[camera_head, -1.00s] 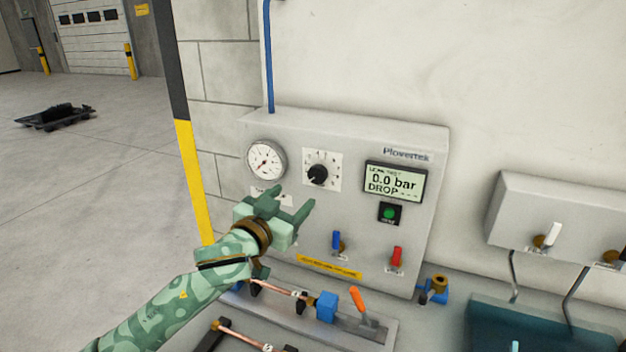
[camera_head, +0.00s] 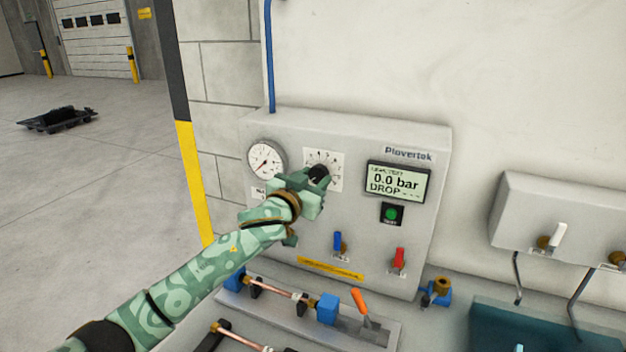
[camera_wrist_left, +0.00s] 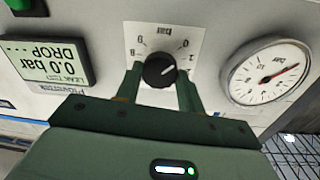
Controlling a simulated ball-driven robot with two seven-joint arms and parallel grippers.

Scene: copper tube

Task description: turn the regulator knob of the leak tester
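The black regulator knob (camera_head: 318,174) sits on a white dial plate on the front of the grey leak tester (camera_head: 345,125). In the left wrist view the knob (camera_wrist_left: 160,70) shows its pale pointer line against the printed scale. My left gripper (camera_head: 311,182) is at the knob, its green fingers one on each side of it. In the left wrist view the left gripper (camera_wrist_left: 159,75) is open, with a narrow gap between each finger and the knob. In the head view the gripper partly hides the knob and its plate. My right gripper is not in view.
A pressure gauge (camera_head: 265,159) is left of the knob. A display (camera_head: 397,182) reading 0.0 bar and a green button (camera_head: 391,214) are to the right. Blue (camera_head: 338,243) and red (camera_head: 399,258) levers stick out below. A copper tube (camera_head: 278,290) lies in a fixture under the tester.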

